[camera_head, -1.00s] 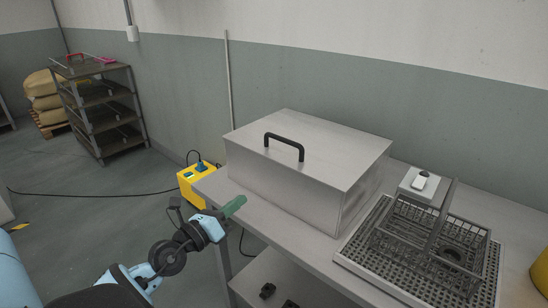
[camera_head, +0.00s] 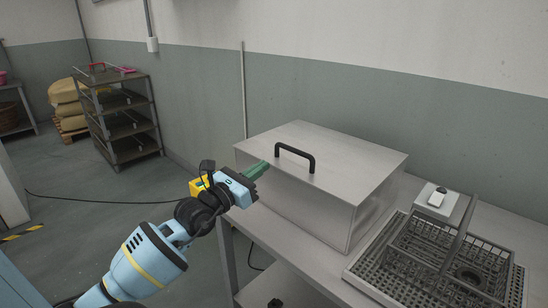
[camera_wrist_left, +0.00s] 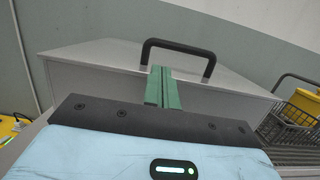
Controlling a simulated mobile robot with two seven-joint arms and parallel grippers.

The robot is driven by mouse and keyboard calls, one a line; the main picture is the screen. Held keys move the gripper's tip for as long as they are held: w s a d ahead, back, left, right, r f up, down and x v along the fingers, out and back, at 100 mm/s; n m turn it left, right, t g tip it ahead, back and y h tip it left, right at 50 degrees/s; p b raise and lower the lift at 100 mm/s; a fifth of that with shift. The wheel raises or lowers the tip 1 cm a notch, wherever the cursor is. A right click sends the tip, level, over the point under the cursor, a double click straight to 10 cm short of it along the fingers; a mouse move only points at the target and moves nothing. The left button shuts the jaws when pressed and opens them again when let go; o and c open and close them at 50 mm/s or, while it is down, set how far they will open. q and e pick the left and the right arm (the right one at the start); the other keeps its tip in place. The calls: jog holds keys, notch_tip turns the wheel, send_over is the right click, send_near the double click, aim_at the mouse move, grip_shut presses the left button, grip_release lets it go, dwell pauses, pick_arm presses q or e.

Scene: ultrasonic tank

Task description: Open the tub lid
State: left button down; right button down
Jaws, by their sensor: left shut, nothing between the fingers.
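The tub (camera_head: 295,211) is a grey metal box on the bench. Its flat lid (camera_head: 345,153) lies closed on top, with a black bar handle (camera_head: 296,153) standing near the lid's left part. My left gripper (camera_head: 259,168) has green fingers, shut and empty, at the tub's front left, just short of the handle in the picture. In the left wrist view the shut fingers (camera_wrist_left: 162,86) point at the handle (camera_wrist_left: 180,46), which rises beyond them; I see no contact. My right gripper is not in view.
A wire basket (camera_head: 445,257) stands on a perforated tray (camera_head: 375,281) right of the tub, near a small white device (camera_head: 437,200). A yellow unit (camera_head: 198,187) sits behind my left wrist. A rack (camera_head: 120,113) stands at the far left; the floor between is mostly clear.

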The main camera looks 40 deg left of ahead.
aim_at(274, 164)
pick_arm(q)
jog(key=shift+x, duration=2.8)
jog(key=shift+r, duration=0.1)
